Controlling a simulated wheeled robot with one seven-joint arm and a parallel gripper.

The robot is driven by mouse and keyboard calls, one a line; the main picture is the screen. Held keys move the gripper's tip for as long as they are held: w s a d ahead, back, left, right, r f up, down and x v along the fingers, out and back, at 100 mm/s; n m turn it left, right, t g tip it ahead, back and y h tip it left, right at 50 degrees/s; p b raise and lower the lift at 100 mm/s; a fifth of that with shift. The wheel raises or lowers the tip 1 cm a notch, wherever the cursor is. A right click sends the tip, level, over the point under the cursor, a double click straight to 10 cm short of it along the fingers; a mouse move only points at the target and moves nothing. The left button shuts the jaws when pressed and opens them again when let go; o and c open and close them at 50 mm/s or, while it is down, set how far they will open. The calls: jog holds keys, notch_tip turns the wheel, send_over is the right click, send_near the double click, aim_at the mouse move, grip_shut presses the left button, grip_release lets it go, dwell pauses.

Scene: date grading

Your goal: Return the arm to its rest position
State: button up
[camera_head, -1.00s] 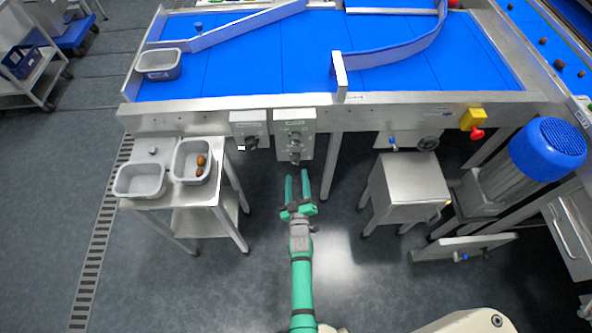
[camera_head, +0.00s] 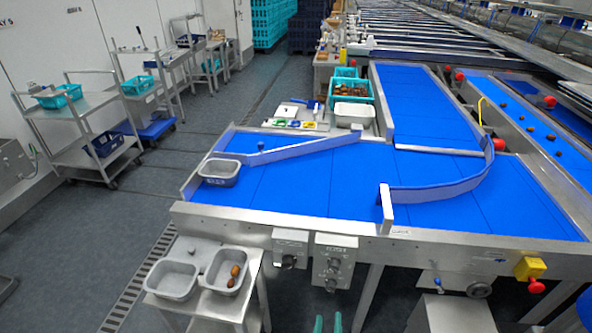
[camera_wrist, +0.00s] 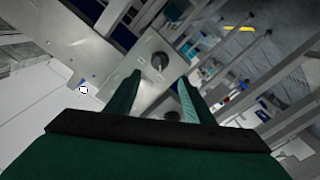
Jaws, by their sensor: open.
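My gripper shows only as two green fingertips (camera_head: 328,323) at the bottom edge of the head view; the rest of the arm is below the frame. In the wrist view the two green fingers (camera_wrist: 160,98) stand apart with nothing between them. Beyond them is the grey control panel with a dark knob (camera_wrist: 160,61) on the front of the conveyor frame. The same panel (camera_head: 335,262) shows in the head view, above the fingertips. The fingers look apart from the panel.
The blue conveyor (camera_head: 300,185) fills the middle, with a grey tub (camera_head: 219,172) on its left end. A small steel table at lower left holds an empty tub (camera_head: 172,280) and a tub (camera_head: 222,271) with brown dates. Carts (camera_head: 75,125) stand at left.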

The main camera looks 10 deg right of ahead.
jog(key=s+a+r+m+y, duration=0.1)
jog(key=s+a+r, duration=0.1)
jog(key=s+a, duration=0.35)
jog(key=s+a+r+g+y, duration=0.1)
jog(key=s+a+r, duration=0.1)
jog(key=s, duration=0.6)
jog(key=s+a+r+m+y, duration=0.1)
jog(key=s+a+r, duration=0.15)
jog(key=s, duration=0.45)
jog(key=s+a+r+m+y, duration=0.1)
jog(key=s+a+r, duration=0.2)
jog(key=s+r, duration=0.3)
jog(key=s+a+r+g+y, duration=0.1)
jog(key=s+a+r, duration=0.2)
jog(key=s+r, duration=0.4)
notch_tip(320, 180, up, 3)
jog(key=shift+s+a+f+m, duration=0.1)
jog(key=shift+s+a+m, duration=0.2)
jog(key=shift+m, duration=0.1)
